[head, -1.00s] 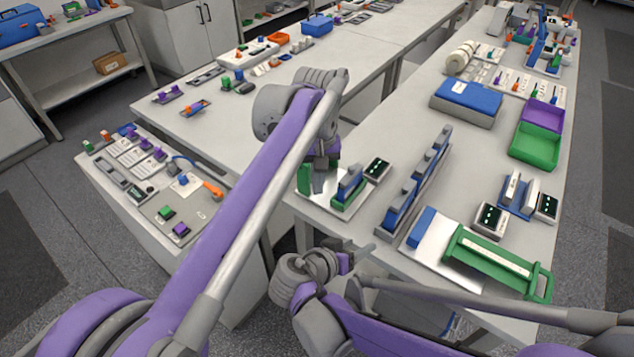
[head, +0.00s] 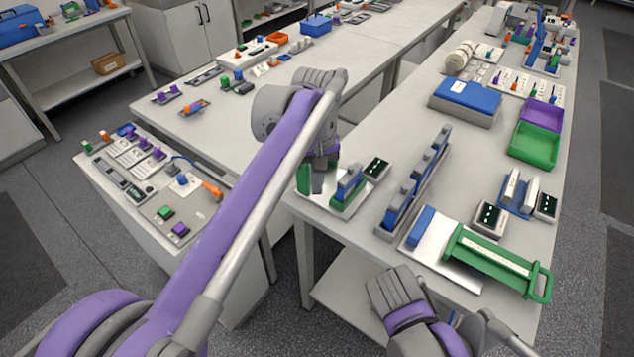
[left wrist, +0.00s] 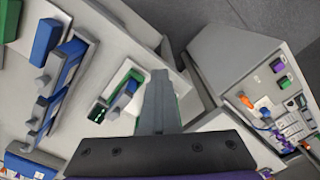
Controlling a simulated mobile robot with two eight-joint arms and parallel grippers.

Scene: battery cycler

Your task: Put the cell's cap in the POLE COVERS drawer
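My left gripper (head: 318,182) points down at the near left end of the main table, beside a small metal plate (head: 340,203) bearing green and blue upright parts (head: 348,184). In the left wrist view its grey fingers (left wrist: 158,100) appear edge-on over that plate, so their opening cannot be judged. I cannot make out the cell's cap. A green frame with a white label strip and a handle (head: 543,286) lies at the near right; its lettering is unreadable, and I cannot tell whether it is the drawer. My right wrist shows at the bottom; its fingertips are unseen.
A blue box (head: 468,97) and a green bin (head: 535,146) stand farther back. A side bench (head: 225,225) stands left across a gap.

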